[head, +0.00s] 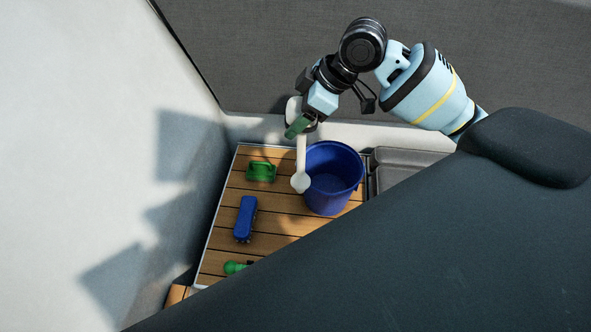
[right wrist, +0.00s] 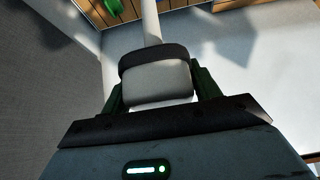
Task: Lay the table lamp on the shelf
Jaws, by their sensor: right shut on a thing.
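The white table lamp (head: 301,155) hangs from my right gripper (head: 300,125) in the head view. Its thin stem points down and ends in a rounded tip (head: 300,183) in front of the blue bucket's left side. In the right wrist view the green fingers stand on both sides of a pale block of the lamp (right wrist: 157,80), with the stem running up away from it. The right gripper is shut on the lamp. A slatted wooden surface (head: 276,222), which looks like the shelf, lies below; whether the lamp touches it, I cannot tell. My left gripper is not in view.
On the slats are a blue bucket (head: 333,180), a green handled object (head: 261,171), a blue brush (head: 245,218) and a partly hidden green object (head: 235,267). A grey tray (head: 397,168) sits at the right. Bare slats show between the brush and bucket. A large dark shape covers the lower right.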

